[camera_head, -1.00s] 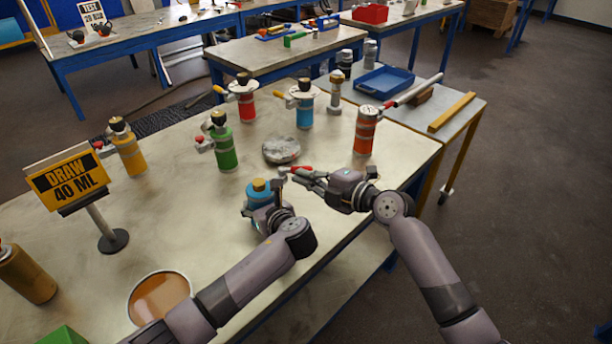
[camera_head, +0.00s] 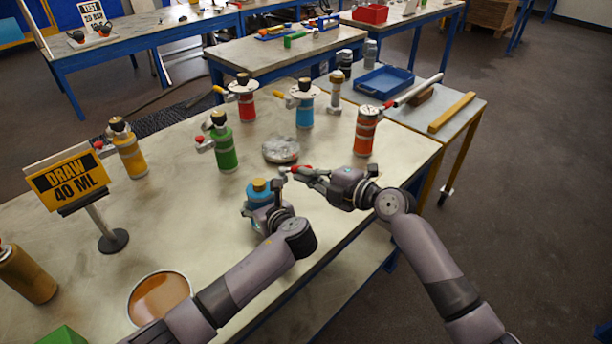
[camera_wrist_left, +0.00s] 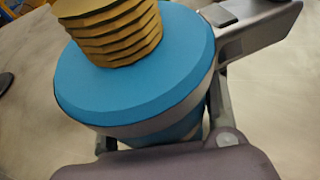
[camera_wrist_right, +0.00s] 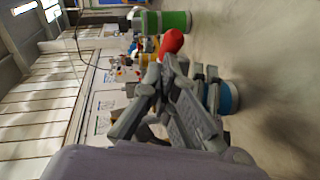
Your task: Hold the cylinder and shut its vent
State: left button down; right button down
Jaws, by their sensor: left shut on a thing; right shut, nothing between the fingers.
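The blue cylinder (camera_head: 262,198) with a ribbed brass top (camera_head: 259,184) is near the middle of the table's front part. My left gripper (camera_head: 264,213) is shut around its body; the left wrist view shows the blue top (camera_wrist_left: 130,75) close up. A red vent handle (camera_head: 299,169) with a grey end sticks out beside the cylinder's top right. My right gripper (camera_head: 316,178) is shut and empty, its fingertips right at the handle. In the right wrist view the red handle (camera_wrist_right: 172,42) shows just beyond the fingers; whether they touch it I cannot tell.
Green (camera_head: 226,152), yellow (camera_head: 129,155), red (camera_head: 244,104), blue (camera_head: 304,110) and orange (camera_head: 365,135) cylinders stand around. A grey round disc (camera_head: 281,150) lies just behind my grippers. A "DRAW 40 ML" sign (camera_head: 68,180) and an amber dish (camera_head: 160,297) are at left.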

jog(key=shift+w+d, duration=0.2)
jog(key=shift+w, duration=0.05)
jog(key=shift+w+d, duration=0.2)
jog(key=shift+w, duration=2.05)
